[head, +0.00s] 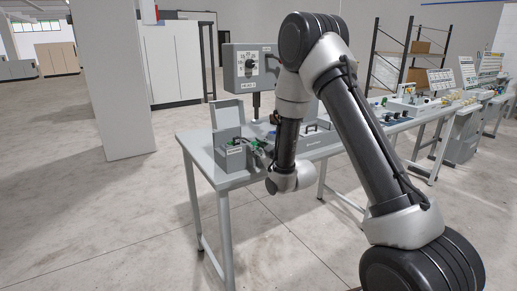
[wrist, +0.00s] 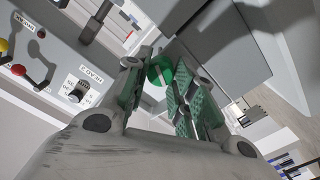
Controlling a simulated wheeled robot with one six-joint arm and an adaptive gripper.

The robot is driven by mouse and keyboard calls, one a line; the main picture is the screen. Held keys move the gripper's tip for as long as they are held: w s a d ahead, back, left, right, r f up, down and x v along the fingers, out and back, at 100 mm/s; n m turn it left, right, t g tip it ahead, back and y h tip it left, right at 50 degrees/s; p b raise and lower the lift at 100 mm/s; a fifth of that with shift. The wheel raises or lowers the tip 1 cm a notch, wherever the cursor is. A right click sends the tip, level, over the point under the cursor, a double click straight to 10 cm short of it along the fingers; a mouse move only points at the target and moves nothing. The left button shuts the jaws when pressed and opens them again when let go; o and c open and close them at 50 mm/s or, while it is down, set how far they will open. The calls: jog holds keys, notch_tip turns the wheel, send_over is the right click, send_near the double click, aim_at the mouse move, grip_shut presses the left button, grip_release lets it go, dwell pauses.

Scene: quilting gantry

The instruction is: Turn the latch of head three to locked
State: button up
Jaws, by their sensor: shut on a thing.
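My gripper (wrist: 163,82) has its green-padded fingers closed around a green round piece (wrist: 159,69) in the wrist view. The piece sits between the fingertips, against a grey surface. Whether it is the latch of head three, and which way it is turned, I cannot tell. In the head view my gripper (head: 257,149) is low at the near left end of the table, beside a small grey box (head: 231,158) with a label. A grey head unit (head: 250,68) with a white dial face stands on a post behind; its label is too small to read surely.
The grey table (head: 200,158) carries the box and a low case. In the wrist view a panel has a dial (wrist: 76,94), a red-knobbed lever (wrist: 19,70) and a yellow knob (wrist: 3,45). More benches with equipment (head: 410,105) stand right. Floor at left is clear.

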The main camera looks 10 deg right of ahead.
jog(key=n, duration=0.5)
dwell(0.6)
jog(key=o, duration=1)
jog(key=shift+o, duration=0.2)
jog(key=v, duration=0.7)
jog(key=shift+s, duration=0.25)
